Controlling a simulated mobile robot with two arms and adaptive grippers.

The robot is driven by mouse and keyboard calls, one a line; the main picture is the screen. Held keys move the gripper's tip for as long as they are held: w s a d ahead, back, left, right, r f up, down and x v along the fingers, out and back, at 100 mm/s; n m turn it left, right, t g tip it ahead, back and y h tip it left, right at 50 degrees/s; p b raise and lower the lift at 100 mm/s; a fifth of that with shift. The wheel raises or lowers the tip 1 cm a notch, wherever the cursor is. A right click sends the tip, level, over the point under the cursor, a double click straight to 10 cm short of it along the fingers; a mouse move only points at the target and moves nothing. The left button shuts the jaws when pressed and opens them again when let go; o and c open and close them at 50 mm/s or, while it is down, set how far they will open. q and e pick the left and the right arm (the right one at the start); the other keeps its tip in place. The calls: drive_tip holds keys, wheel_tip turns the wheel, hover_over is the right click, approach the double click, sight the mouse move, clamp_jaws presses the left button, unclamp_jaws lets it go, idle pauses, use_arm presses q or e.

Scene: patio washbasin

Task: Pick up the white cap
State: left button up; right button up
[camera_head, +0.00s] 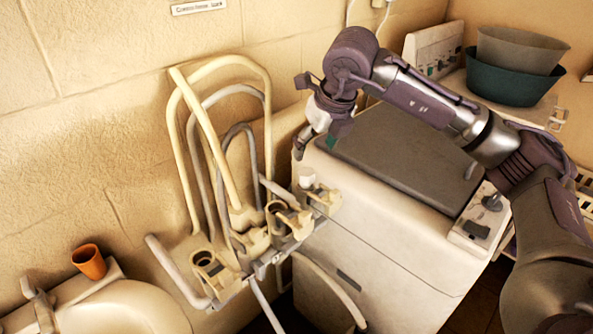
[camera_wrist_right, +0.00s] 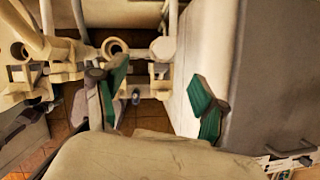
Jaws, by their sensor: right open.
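The white cap (camera_head: 306,177) is a small white piece at the right end of the pipe holder, by the machine's left edge. In the right wrist view the cap (camera_wrist_right: 163,48) sits on a cream fitting, beyond the fingers. My right gripper (camera_head: 316,146) is a little above the cap in the head view, apart from it. Its green-padded fingers (camera_wrist_right: 160,93) are spread with nothing between them. My left gripper does not show.
The cream pipe holder (camera_head: 249,240) with looped pipes stands beside a white machine (camera_head: 385,235) with a grey lid. A washbasin (camera_head: 125,310) with an orange cup (camera_head: 89,262) is at lower left. Bowls (camera_head: 512,75) stand at upper right.

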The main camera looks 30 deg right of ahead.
sight(309, 174)
drive_tip(key=x, duration=0.2)
drive_tip(key=p+x, duration=0.1)
drive_tip(key=x, duration=0.3)
drive_tip(key=shift+s+d+f+p, duration=0.1)
drive_tip(key=shift+s+f+p, duration=0.15)
drive_tip(key=shift+f+p, duration=0.1)
drive_tip(key=x, duration=0.1)
drive_tip(key=p+x, duration=0.2)
drive_tip(key=shift+w+d, duration=0.1)
drive_tip(key=shift+d, duration=0.15)
drive_tip(key=shift+p+x, duration=0.35)
drive_tip(key=shift+x, duration=0.8)
drive_tip(key=shift+w+d+f, duration=0.15)
drive_tip(key=shift+w+f, duration=0.05)
drive_tip(key=shift+f, duration=0.2)
drive_tip(key=shift+c, duration=0.5)
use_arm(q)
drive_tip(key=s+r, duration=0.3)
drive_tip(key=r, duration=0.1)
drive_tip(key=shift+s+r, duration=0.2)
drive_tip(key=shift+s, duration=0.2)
use_arm(e)
drive_tip(key=c, duration=1)
